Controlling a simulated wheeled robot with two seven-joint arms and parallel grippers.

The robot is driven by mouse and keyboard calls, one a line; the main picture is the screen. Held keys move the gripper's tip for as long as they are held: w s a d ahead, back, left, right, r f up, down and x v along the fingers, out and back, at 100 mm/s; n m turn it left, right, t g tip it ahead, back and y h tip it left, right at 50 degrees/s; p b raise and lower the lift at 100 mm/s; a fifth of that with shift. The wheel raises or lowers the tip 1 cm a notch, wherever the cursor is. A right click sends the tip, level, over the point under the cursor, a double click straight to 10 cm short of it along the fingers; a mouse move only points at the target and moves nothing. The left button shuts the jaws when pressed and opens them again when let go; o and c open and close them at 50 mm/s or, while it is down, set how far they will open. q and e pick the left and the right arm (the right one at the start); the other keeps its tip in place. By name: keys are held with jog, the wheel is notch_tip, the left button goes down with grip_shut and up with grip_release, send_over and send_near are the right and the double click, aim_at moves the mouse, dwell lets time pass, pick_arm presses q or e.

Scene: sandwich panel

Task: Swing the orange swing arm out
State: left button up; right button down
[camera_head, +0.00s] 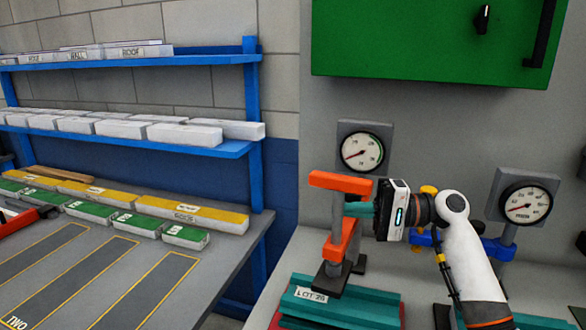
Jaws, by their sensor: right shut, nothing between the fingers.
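The orange swing arm (341,183) is a bar on top of a grey upright post, with another orange block (341,241) lower on the same post. The post stands on a dark base by the teal panel (345,305) labelled LOT 20. My right gripper (357,209) comes in from the right, its teal fingers pointing left. The fingers are shut and empty, just below the orange bar and beside the post. I cannot tell whether they touch the post or bar. My left gripper is not in view.
Two round gauges (361,150) (525,206) stand behind. A blue clamp part (483,245) is partly behind my right arm. A green cabinet (430,40) hangs above. A grey table (120,280) and blue shelves (150,143) with white blocks fill the left.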

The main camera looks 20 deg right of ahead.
jog(key=shift+s+d, duration=0.25)
jog(key=shift+d, duration=0.15)
jog(key=shift+d, duration=0.1)
jog(key=b+v, duration=0.3)
jog(key=v, duration=0.9)
dwell(0.5)
